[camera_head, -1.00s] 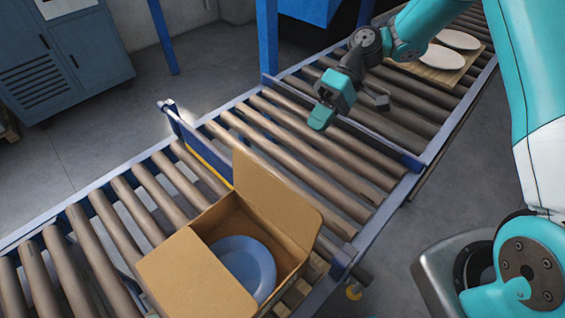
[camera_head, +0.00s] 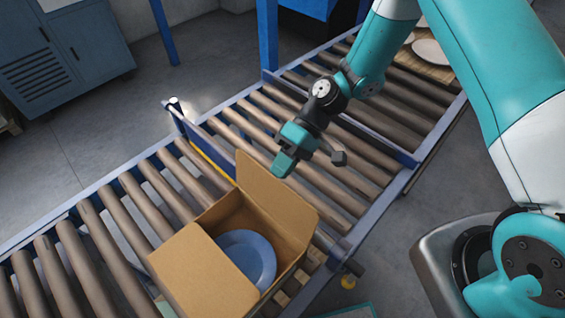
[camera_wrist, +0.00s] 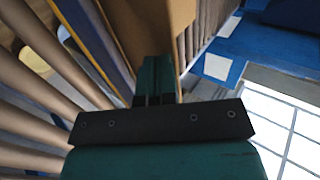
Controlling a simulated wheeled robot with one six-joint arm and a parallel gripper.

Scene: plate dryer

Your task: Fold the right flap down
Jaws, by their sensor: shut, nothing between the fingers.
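An open cardboard box (camera_head: 293,268) stands on the roller conveyor, with a blue plate (camera_head: 262,256) inside. Its right flap (camera_head: 275,200) stands up and leans outward at the box's far right side. The left flap (camera_head: 203,270) lies folded over the box top and covers part of the plate. My gripper (camera_head: 281,167) is shut and empty, a little beyond the upper edge of the right flap. In the wrist view, the shut teal fingers (camera_wrist: 156,82) show close to a cardboard surface (camera_wrist: 150,32); I cannot tell whether they touch it.
The roller conveyor (camera_head: 110,240) runs diagonally, with a blue side rail (camera_head: 366,228). A raised bar (camera_head: 190,125) stands at its far edge. White plates (camera_head: 430,50) lie on a wooden board farther up, partly behind my arm. Bare rollers lie around the gripper.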

